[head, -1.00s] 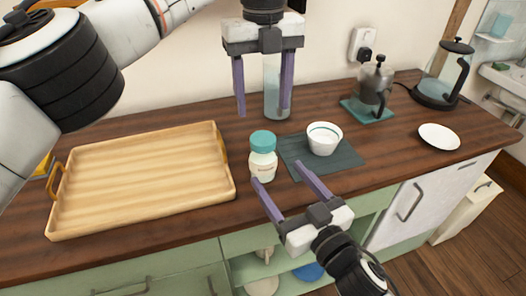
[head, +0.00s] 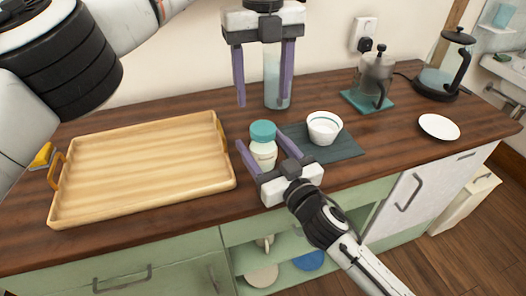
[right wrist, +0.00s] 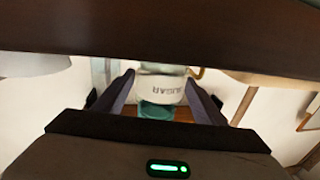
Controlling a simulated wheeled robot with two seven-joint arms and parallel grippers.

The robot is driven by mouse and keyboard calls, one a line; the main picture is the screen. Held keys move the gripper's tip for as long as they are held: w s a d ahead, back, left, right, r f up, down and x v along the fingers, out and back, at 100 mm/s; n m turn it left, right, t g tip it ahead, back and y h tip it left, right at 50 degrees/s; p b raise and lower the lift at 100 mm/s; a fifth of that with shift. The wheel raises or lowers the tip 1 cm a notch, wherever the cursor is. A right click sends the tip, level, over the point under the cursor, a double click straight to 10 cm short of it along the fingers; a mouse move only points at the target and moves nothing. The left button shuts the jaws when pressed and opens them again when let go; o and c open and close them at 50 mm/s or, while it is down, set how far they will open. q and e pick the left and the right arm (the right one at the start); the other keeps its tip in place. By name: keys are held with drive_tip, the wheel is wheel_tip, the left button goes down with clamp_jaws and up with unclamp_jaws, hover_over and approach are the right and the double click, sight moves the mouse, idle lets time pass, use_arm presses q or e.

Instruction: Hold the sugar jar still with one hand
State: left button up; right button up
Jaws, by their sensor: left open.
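The sugar jar (head: 263,150) is a white jar with a teal lid, upright on the wooden counter between the tray and the dark mat. My right gripper (head: 261,142) is open, with its two purple fingers on either side of the jar. In the right wrist view the jar (right wrist: 162,88), with "SUGAR" on it upside down, sits between the fingers with gaps at both sides. My left gripper (head: 264,104) is open and empty, pointing down above and behind the jar.
A tall clear glass (head: 275,85) stands behind my left gripper's fingers. A white bowl (head: 323,130) sits on the dark mat (head: 345,148), close to the jar's right. A wooden tray (head: 140,170) lies left. A white plate (head: 439,127), a French press (head: 375,78) and a kettle (head: 447,65) stand right.

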sight(263, 127)
clamp_jaws()
use_arm(q)
drive_tip(key=m, duration=0.5)
drive_tip(key=shift+m, duration=0.4)
drive_tip(key=m, duration=0.8)
drive_tip(key=shift+m, duration=0.3)
drive_tip(key=m, duration=2.5)
drive_tip(key=shift+m, duration=0.4)
drive_tip(key=shift+f, duration=0.6)
wheel_tip(263, 127, down, 7)
drive_tip(key=shift+r, duration=0.1)
